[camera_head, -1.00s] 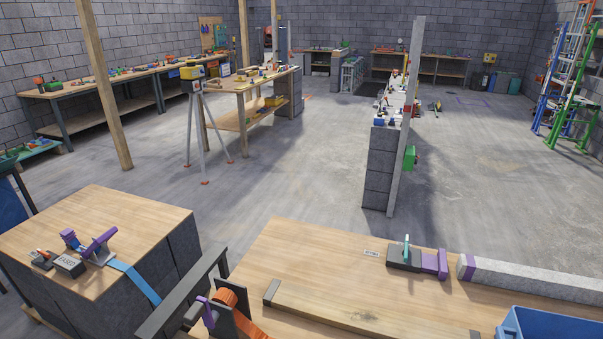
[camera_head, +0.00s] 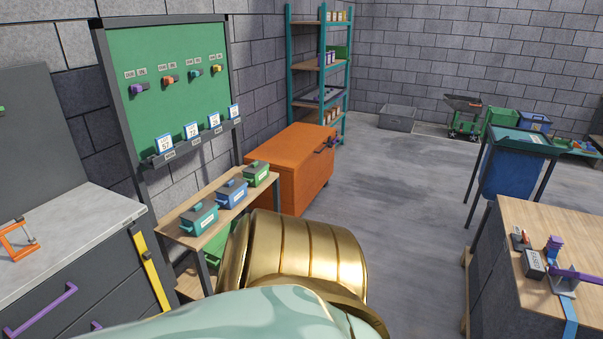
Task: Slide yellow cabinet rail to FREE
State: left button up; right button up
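The yellow rail (camera_head: 151,272) is an upright, slightly tilted strip on the corner of the dark grey cabinet (camera_head: 85,275) at the left. Any FREE marking on it cannot be made out. A gold and mint-green link of my own arm fills the bottom middle, right of the rail and apart from it in the picture. Neither of my grippers shows.
The cabinet has a purple handle (camera_head: 40,310) and an orange clamp (camera_head: 17,241) on top. A small wooden table (camera_head: 181,213) with lidded boxes stands beside it, below a green board (camera_head: 168,85). An orange chest (camera_head: 290,165) stands behind. Open floor (camera_head: 400,190) lies right.

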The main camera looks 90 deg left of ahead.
aim_at(146, 256)
jog(key=u, duration=4)
jog(key=l, duration=0.25)
jog(key=i, duration=0.05)
